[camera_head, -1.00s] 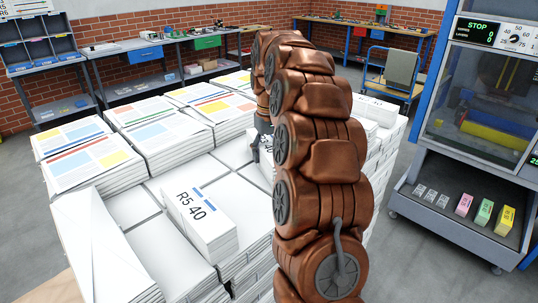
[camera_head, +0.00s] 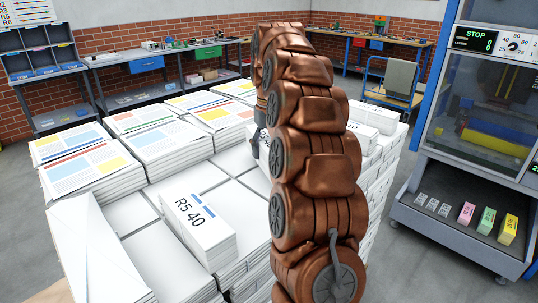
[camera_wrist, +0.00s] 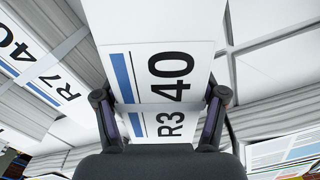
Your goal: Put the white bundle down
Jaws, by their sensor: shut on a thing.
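The white bundle (camera_wrist: 165,50) carries a blue stripe and the print "R3 40". In the wrist view it lies between the two fingers of my gripper (camera_wrist: 160,97), which is shut on its sides. A pale strap crosses the bundle between the fingers. In the head view my brown arm hides most of the gripper and the bundle. Whether the bundle's underside touches the stack below cannot be told.
A white "R5 40" bundle (camera_head: 199,227) lies on the broad white stack (camera_head: 128,213). Bare white tops surround it. Printed newspaper stacks (camera_head: 75,160) stand behind. An "R7 40" bundle (camera_wrist: 45,75) lies close left of the held one. A machine (camera_head: 470,195) stands right.

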